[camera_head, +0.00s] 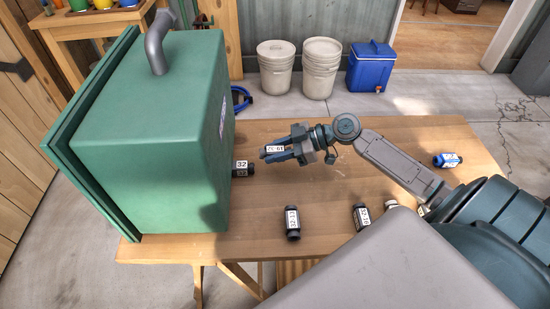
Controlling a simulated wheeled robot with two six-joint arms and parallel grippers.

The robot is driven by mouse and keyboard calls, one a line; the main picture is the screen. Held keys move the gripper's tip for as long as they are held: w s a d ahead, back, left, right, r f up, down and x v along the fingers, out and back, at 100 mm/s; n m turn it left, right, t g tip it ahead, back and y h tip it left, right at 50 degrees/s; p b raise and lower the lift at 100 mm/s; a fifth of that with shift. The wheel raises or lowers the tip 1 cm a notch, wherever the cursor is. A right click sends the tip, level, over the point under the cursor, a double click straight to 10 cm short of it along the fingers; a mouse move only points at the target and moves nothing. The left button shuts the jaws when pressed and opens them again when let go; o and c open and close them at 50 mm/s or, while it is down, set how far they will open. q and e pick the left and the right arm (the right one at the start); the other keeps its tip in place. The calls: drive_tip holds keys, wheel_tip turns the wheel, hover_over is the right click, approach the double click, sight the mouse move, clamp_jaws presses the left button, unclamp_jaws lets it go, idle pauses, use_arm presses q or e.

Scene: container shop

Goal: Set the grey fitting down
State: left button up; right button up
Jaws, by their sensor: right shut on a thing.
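My right gripper (268,154) reaches in from the right over the wooden table and is shut on the grey fitting (275,149). A white label with dark lettering shows on the fitting between the fingers. The fingers hide most of its body. The gripper appears to be above the tabletop, but its exact height is hard to tell. My left gripper is not in view.
A large green box (150,130) with a grey pipe handle covers the table's left part. Dark labelled fittings stand near it (243,168), at the front (292,224) and further right (361,216). A blue-labelled fitting (447,160) lies far right. The wooden table (325,192) has bare room mid-table.

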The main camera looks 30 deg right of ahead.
wheel_tip(320, 180, down, 3)
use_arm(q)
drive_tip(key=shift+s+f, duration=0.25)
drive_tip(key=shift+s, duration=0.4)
use_arm(e)
drive_tip(key=shift+f, duration=0.1)
drive_tip(key=shift+f, duration=0.15)
use_arm(q)
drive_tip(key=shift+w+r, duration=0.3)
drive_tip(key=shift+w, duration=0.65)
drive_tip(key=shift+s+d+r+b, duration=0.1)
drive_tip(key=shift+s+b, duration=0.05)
drive_tip(key=shift+b, duration=0.2)
use_arm(e)
drive_tip(key=shift+f, duration=0.15)
